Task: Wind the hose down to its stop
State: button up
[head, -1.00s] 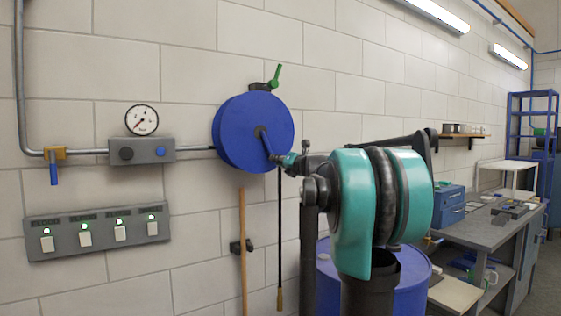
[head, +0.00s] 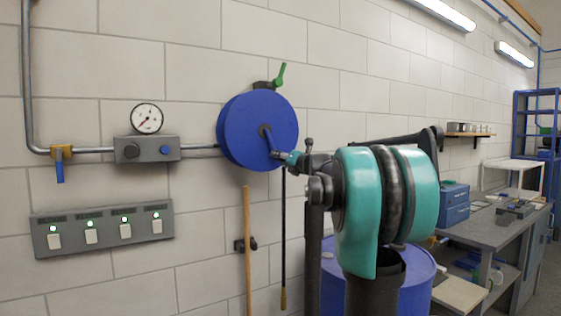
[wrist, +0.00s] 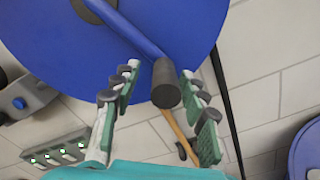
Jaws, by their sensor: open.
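The blue hose reel (head: 240,125) is mounted on the wall, with a blue crank (head: 268,140) on its face. The black hose (head: 283,220) hangs straight down below the reel, with a brass-coloured end (head: 283,299) low in the head view. My gripper (head: 288,158) is at the crank's outer end. In the wrist view, my gripper (wrist: 160,78) is open, its two fingers on either side of the crank's dark round handle (wrist: 166,88). A gap shows on both sides of the handle; I cannot tell whether it touches anywhere. A green lever (head: 281,75) stands tilted atop the reel.
A gauge (head: 147,118), a grey control box (head: 147,149) and a lit switch panel (head: 103,229) are on the left. A blue drum (head: 420,280) stands behind my arm, and a workbench (head: 490,228) is on the right.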

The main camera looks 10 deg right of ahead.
jog(key=v, duration=1.2)
jog(key=s+a+f+n+g, duration=0.3)
jog(key=s+a+f+n, duration=0.15)
jog(key=f+n, duration=0.4)
jog(key=s+a+f+n+g, duration=0.35)
jog(key=a+f+n, duration=0.2)
jog(key=f, duration=0.65)
jog(key=s+a+f+n+g, duration=0.2)
jog(key=s+a+f+n, duration=0.25)
jog(key=f+n, duration=0.5)
jog(key=s+d+f+n+g+h, duration=0.2)
jog(key=s+f+n, duration=0.6)
jog(key=s+f, duration=0.2)
jog(key=s+d+f+n+g+h, duration=0.2)
jog(key=s+d+f+n+h, duration=0.1)
jog(key=s+f+n, duration=0.5)
notch_tip(320, 180, down, 4)
jog(key=shift+s+d+f+h, duration=0.1)
jog(key=shift+s+d+h, duration=0.15)
jog(key=shift+s, duration=1)
jog(key=shift+n+g, duration=0.25)
jog(key=shift+c, duration=0.6)
